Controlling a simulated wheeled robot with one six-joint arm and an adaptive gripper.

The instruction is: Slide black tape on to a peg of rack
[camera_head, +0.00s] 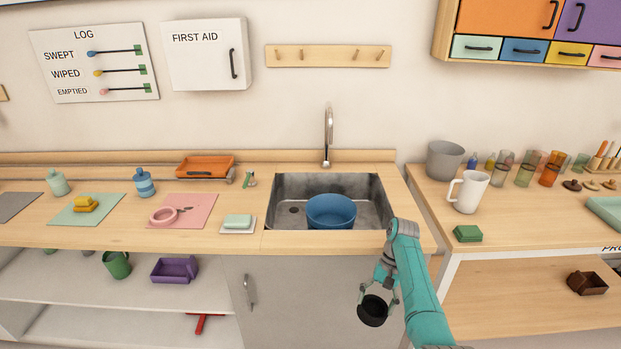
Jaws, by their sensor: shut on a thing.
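My gripper (379,293) is low in front of the sink cabinet, right of the middle of the view. It is shut on the black tape (373,313), a short dark roll that hangs tilted below the counter's front edge. The fingers hide part of its upper rim. The rack (328,56) is a pale wooden board on the wall above the sink, with several short wooden pegs. No tape shows on its pegs. The tape is far below the rack and apart from it.
The faucet (328,135) rises below the rack. The sink (368,191) holds a blue bowl (331,211). A pink tape roll (164,215) lies on a pink mat at left. A white mug (469,191) and grey bucket (445,160) stand on the right table.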

